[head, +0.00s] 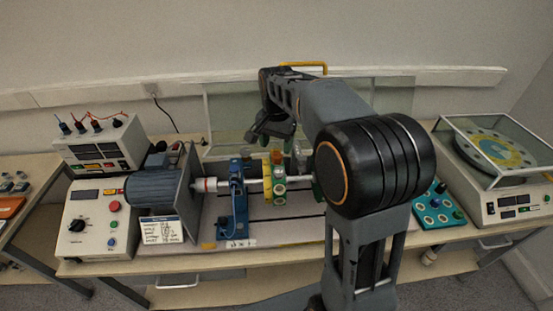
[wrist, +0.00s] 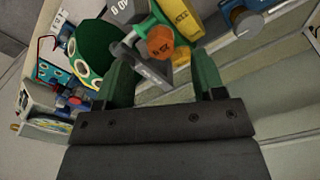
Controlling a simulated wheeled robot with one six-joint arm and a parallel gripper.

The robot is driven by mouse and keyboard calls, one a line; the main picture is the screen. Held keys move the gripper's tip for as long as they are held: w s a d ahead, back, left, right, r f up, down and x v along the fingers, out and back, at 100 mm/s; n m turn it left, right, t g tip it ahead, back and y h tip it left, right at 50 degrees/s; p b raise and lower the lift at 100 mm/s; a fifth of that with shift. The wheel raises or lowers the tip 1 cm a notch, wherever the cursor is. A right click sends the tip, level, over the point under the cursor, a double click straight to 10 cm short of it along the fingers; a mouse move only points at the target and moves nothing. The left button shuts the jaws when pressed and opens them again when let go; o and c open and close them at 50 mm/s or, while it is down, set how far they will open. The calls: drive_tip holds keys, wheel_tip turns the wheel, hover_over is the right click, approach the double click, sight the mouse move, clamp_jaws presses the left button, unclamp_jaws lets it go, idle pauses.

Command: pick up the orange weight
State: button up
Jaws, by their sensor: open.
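The orange weight (wrist: 160,42) shows in the wrist view as a small cylinder with a hexagonal-looking end, ahead of my gripper (wrist: 161,68). It lies between the lines of the two green fingers, which are apart and empty. A grey bracket-like part (wrist: 142,62) sits just below it, partly in front of the fingers' gap. A yellow numbered part (wrist: 180,22) is right behind the weight, and a green disc with pale-ringed holes (wrist: 92,48) is to its left.
The rig's blue stand (head: 238,200) and yellow disc (head: 267,178) sit on the bench, with a motor (head: 153,188) at left. A clear panel stands behind. A teal board of small parts (head: 436,207) and a glass-covered turntable instrument (head: 497,150) are at right.

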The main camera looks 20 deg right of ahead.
sight(277, 156)
drive_tip(key=shift+w+d+f+p, duration=0.1)
drive_tip(key=shift+f+p, duration=0.2)
drive_tip(key=shift+f, duration=1.05)
drive_tip(key=shift+w+f+p, duration=0.1)
drive_tip(key=shift+f+p, duration=0.15)
drive_tip(key=shift+f, duration=1.05)
drive_tip(key=shift+s, duration=0.1)
drive_tip(key=c, duration=1)
